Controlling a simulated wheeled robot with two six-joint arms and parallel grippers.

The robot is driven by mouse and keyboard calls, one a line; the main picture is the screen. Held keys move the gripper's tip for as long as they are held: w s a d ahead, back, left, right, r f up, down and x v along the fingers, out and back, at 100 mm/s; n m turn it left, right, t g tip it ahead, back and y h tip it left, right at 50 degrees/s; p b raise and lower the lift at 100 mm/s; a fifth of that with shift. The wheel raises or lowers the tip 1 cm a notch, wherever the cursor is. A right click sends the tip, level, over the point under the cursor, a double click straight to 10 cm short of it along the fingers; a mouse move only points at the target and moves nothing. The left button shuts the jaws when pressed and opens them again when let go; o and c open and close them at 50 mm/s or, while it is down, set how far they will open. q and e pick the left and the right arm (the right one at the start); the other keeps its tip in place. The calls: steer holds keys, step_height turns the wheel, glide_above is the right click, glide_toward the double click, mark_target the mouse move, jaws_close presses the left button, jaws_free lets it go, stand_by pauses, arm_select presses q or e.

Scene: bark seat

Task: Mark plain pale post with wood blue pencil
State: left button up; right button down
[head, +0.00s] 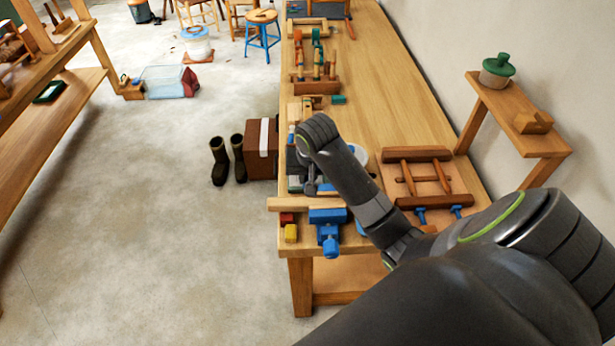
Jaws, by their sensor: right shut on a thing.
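A plain pale wooden post (285,204) lies across the front left end of the workbench, by a blue vise (328,218). My right arm reaches in from the lower right over the bench. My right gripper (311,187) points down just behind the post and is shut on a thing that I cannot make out. The arm hides part of the gripper and the bench around it. No blue pencil can be told apart. My left gripper is not in view.
A red block (287,218) and a yellow block (291,233) are near the vise. A wooden frame clamp (417,155) lies on the bench (375,75) at right. Tools stand along its left edge. A brown box (259,160) and boots (219,160) are on the floor.

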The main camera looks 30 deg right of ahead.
steer(key=x, duration=0.3)
steer(key=shift+a, duration=0.2)
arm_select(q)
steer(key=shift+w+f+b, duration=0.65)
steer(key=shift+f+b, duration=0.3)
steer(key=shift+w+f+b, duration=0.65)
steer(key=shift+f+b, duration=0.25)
arm_select(e)
steer(key=shift+s+a+f, duration=0.1)
steer(key=shift+f, duration=1.35)
arm_select(q)
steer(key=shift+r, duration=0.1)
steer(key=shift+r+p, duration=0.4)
steer(key=shift+p, duration=0.1)
arm_select(e)
steer(key=shift+f, duration=0.15)
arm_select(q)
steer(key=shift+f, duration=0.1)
arm_select(e)
steer(key=shift+f, duration=0.45)
